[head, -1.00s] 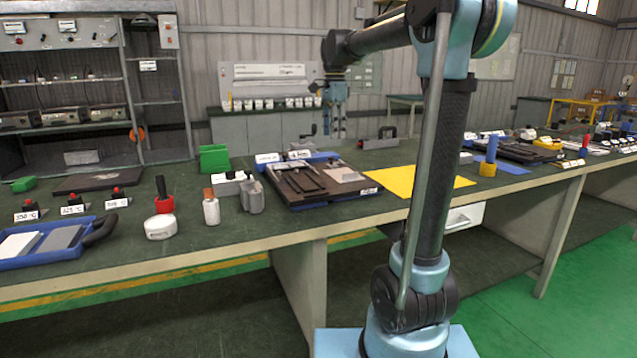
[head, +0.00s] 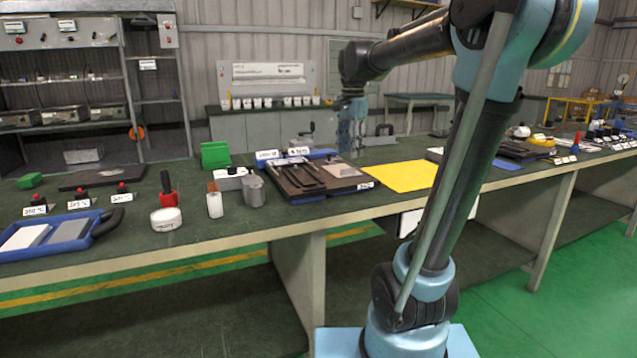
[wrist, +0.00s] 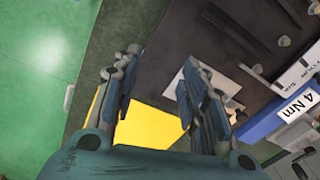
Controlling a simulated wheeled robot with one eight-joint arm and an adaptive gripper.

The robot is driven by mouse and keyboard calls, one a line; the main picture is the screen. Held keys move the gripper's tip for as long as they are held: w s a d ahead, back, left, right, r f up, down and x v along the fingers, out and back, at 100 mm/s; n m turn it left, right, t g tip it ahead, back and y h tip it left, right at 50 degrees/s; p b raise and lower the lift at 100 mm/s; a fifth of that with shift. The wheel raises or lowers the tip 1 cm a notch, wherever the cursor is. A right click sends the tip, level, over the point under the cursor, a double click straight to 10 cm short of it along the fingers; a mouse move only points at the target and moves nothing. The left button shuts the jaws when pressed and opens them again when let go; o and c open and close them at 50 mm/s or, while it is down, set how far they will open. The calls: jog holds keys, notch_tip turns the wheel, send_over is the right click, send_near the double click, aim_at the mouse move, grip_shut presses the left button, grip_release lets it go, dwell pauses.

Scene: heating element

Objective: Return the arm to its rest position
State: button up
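My gripper (head: 350,135) hangs fingers-down over the workbench (head: 262,228), near the right end of the dark work tray (head: 312,183). In the wrist view its two fingers (wrist: 163,85) are spread apart. Nothing is held between them; the yellow sheet (wrist: 150,125) and a pale plate (wrist: 205,88) on the tray show below. My arm rises from its blue base at the right of the head view and folds over at the top. Its link covers part of the bench behind.
A yellow sheet (head: 402,177) lies flat on the right. The green floor (head: 530,270) is clear.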

jog(key=s+d+f+n, duration=0.4)
jog(key=s+f+n, duration=0.1)
jog(key=s+f, duration=0.7)
jog(key=s+d+f+n+t, duration=0.1)
jog(key=s+d+f+n, duration=0.4)
jog(key=s+f, duration=0.7)
jog(key=shift+s+f+t, duration=0.15)
jog(key=shift+f+t, duration=0.15)
jog(key=shift+f, duration=0.15)
jog(key=shift+w+f, duration=0.2)
jog(key=shift+w, duration=0.25)
